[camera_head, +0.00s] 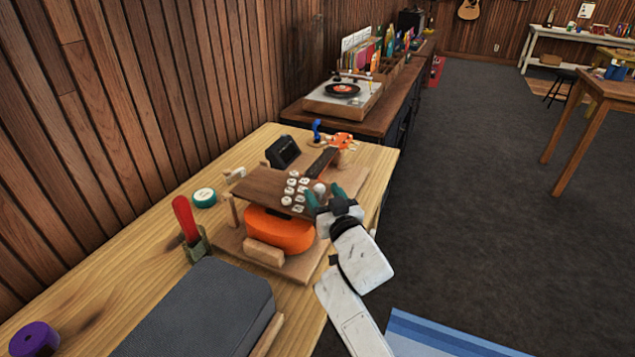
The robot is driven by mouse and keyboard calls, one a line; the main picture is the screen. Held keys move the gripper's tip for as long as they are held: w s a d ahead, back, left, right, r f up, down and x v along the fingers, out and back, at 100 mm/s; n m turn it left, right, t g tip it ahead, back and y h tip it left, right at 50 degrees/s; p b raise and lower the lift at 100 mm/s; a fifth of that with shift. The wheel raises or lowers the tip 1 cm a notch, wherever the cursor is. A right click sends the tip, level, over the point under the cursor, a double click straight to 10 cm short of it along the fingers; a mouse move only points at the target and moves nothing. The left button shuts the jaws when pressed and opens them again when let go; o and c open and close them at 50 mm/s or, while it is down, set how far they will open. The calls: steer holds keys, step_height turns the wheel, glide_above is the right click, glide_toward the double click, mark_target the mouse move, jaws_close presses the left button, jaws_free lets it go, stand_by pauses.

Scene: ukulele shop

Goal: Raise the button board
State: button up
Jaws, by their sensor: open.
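The button board is a dark brown wooden board (258,190) with several pale round buttons near its right end. It lies above the body of an orange ukulele (278,232), whose neck and orange head extend toward the back. My gripper (324,196), with teal fingers, is at the board's right end, close to the buttons. Its jaws are open. I cannot tell whether a finger touches the board or whether its edge is between the fingers.
The ukulele rests on a wooden base (306,262) with blocks on the light wooden workbench (105,318). A red-handled tool (186,218) stands in a holder at left. A dark grey case (205,312) lies in front. A turntable (343,95) is behind. Carpeted floor is open at right.

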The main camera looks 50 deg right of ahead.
steer(key=shift+x, duration=2.35)
jaws_close()
